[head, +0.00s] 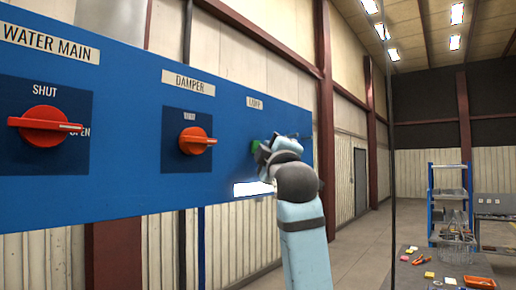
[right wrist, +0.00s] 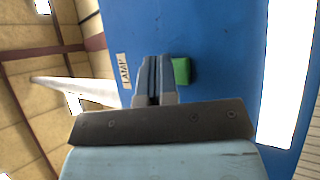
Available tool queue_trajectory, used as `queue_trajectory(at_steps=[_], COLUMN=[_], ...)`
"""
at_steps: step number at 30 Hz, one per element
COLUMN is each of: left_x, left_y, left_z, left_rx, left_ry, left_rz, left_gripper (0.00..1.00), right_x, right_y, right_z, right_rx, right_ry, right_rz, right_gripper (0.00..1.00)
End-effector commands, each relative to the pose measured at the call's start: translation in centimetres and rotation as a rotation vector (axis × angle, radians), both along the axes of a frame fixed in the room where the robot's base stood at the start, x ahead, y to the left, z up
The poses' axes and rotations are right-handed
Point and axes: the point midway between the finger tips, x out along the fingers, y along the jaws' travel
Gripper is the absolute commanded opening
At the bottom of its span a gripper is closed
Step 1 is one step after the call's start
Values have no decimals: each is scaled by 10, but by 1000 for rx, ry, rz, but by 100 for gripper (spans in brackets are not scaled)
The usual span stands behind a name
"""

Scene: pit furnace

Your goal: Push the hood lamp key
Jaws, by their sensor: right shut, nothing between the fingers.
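The lamp key is a small green block on the blue panel (head: 130,175), under the LAMP label (head: 254,102). In the head view only a bit of the green key (head: 255,146) shows beside my right gripper (head: 264,150), which hides the rest. In the right wrist view the green key (right wrist: 181,71) stands just right of my shut, empty fingers (right wrist: 155,60), and the LAMP label (right wrist: 124,71) is to their left. I cannot tell whether the fingertips touch the panel or the key. My left gripper is not in view.
A red DAMPER knob (head: 196,141) and a red WATER MAIN knob (head: 45,126) stick out of the panel to the left. A bright white strip (head: 252,188) lies below the key. A table (head: 410,268) with small items and a blue rack (head: 432,205) stand at the right.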

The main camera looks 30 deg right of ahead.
Motion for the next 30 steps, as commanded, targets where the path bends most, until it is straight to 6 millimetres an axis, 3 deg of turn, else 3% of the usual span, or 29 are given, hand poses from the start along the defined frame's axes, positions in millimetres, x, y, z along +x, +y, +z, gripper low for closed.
queue_trajectory(at_steps=[16,30], left_x=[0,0], left_y=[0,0], left_z=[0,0], left_rx=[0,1], left_ry=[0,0], left_rz=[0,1], left_gripper=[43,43], right_x=[-48,-53], right_y=[-21,-22], right_z=[0,0], right_rx=[-1,0], right_ry=[0,0], right_rz=[-2,0], right_gripper=[0,0])
